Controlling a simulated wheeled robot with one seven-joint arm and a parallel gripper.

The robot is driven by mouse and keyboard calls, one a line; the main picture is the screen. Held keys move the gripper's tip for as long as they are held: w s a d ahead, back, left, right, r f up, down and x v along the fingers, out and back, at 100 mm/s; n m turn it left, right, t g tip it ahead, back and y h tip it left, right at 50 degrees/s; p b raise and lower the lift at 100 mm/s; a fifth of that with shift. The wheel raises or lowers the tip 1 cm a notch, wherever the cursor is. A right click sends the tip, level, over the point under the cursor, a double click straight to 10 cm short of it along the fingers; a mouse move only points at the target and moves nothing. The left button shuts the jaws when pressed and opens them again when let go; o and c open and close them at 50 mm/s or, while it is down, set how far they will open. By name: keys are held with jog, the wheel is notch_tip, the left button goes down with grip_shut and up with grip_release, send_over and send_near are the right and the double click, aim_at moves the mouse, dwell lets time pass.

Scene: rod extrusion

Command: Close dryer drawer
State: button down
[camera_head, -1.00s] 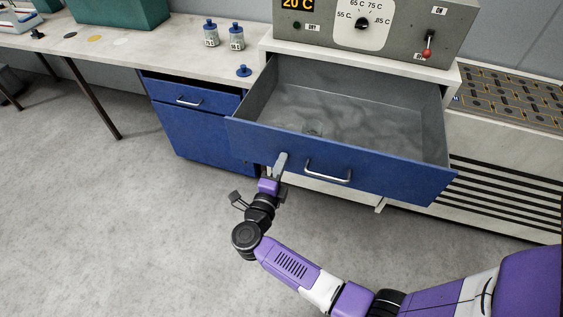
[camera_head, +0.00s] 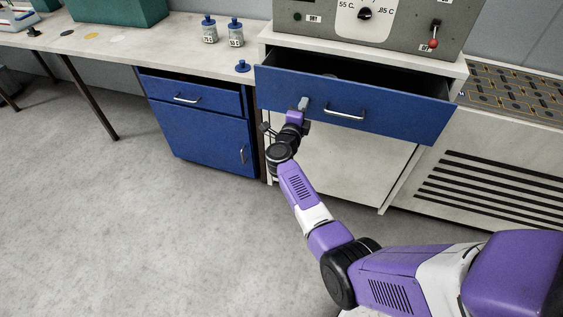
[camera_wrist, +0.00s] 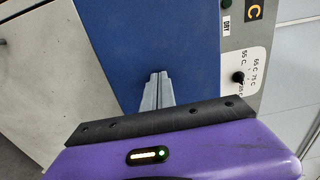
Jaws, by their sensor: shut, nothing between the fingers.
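The dryer drawer (camera_head: 385,115) has a blue front with a silver bar handle (camera_head: 344,115). It stands partly open, with a dark gap showing above its front. My gripper (camera_head: 303,103) is shut and empty, with its fingertips at the drawer front left of the handle. In the wrist view, the shut fingers (camera_wrist: 158,88) point at the blue drawer front (camera_wrist: 140,45) and appear to touch it. The dryer (camera_head: 390,25), a grey box with a temperature dial and a red-tipped lever, stands above the drawer.
A blue cabinet (camera_head: 205,135) with a closed drawer and door stands to the left. Two small bottles (camera_head: 235,35) and a blue stopper (camera_head: 243,66) stand on the worktop. A striped vent panel (camera_head: 490,190) is at the right. The grey floor in front is clear.

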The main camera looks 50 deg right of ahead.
jog(key=b+x, duration=0.2)
jog(key=x, duration=0.3)
jog(key=b+x, duration=0.3)
jog(key=x, duration=0.3)
jog(key=shift+f, duration=0.25)
jog(key=shift+w+d+r+b, duration=0.1)
jog(key=shift+w+d+b, duration=0.05)
jog(key=shift+d+b, duration=0.4)
jog(key=shift+w+d+r, duration=0.1)
jog(key=shift+d+r, duration=0.05)
jog(key=shift+r, duration=0.1)
jog(key=shift+d+r, duration=0.1)
